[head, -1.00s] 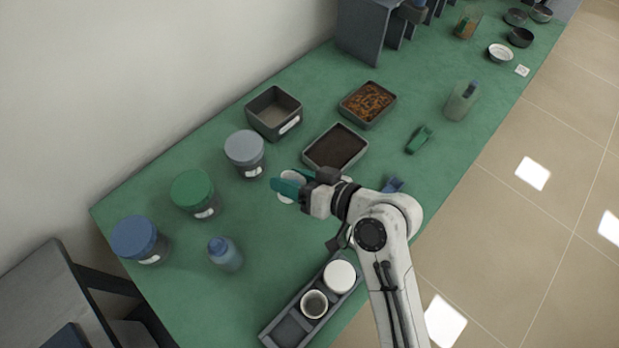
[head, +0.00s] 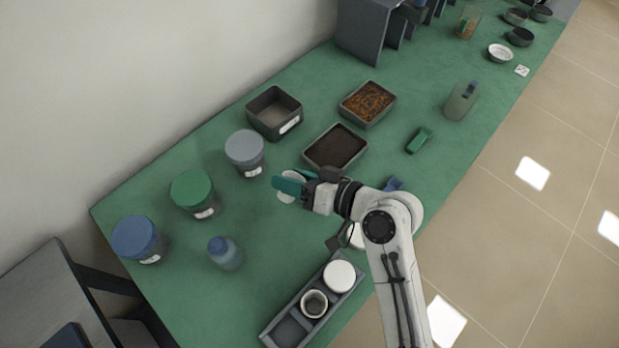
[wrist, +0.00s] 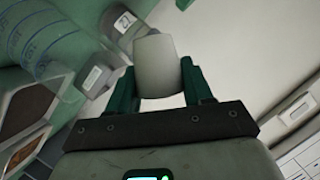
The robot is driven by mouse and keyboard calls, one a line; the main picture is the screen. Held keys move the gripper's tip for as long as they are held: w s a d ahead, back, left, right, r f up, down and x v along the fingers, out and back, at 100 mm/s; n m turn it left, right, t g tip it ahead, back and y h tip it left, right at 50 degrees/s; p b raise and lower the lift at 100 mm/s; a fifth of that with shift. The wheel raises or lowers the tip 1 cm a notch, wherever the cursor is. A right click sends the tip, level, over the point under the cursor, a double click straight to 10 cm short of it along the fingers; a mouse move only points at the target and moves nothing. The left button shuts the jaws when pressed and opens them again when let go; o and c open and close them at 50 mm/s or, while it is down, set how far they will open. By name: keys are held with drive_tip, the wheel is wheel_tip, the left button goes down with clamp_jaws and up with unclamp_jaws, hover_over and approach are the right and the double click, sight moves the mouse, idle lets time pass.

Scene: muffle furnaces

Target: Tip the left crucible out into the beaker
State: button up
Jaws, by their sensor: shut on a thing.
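My gripper (head: 289,184) is shut on a white crucible (head: 292,193) and holds it out over the bench, left of the arm. In the wrist view the crucible (wrist: 158,64) sits between the two green fingers, its plain outer wall towards me. Its contents are hidden, and I cannot tell its exact tilt. A clear beaker with blue markings (wrist: 40,38) shows in the wrist view at upper left, apart from the crucible. I cannot make out the beaker in the head view.
A grey rack (head: 270,334) holds another crucible (head: 314,303) and a white round piece (head: 339,276); one slot is empty. Jars with blue (head: 134,236), green (head: 192,189) and grey lids (head: 244,147) stand left. A dark-filled tray (head: 335,147) lies behind my gripper.

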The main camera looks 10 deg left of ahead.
idle(0.3)
drive_tip(key=shift+w+d+m, duration=0.1)
drive_tip(key=shift+m, duration=0.2)
drive_tip(key=shift+f+y, duration=0.15)
drive_tip(key=shift+y, duration=0.15)
drive_tip(key=shift+m, duration=0.3)
drive_tip(key=shift+w+g, duration=0.1)
drive_tip(key=shift+g, duration=0.2)
drive_tip(key=shift+m, duration=0.3)
drive_tip(key=shift+d+f+y, duration=0.1)
drive_tip(key=shift+f+y, duration=0.05)
drive_tip(key=shift+y, duration=0.15)
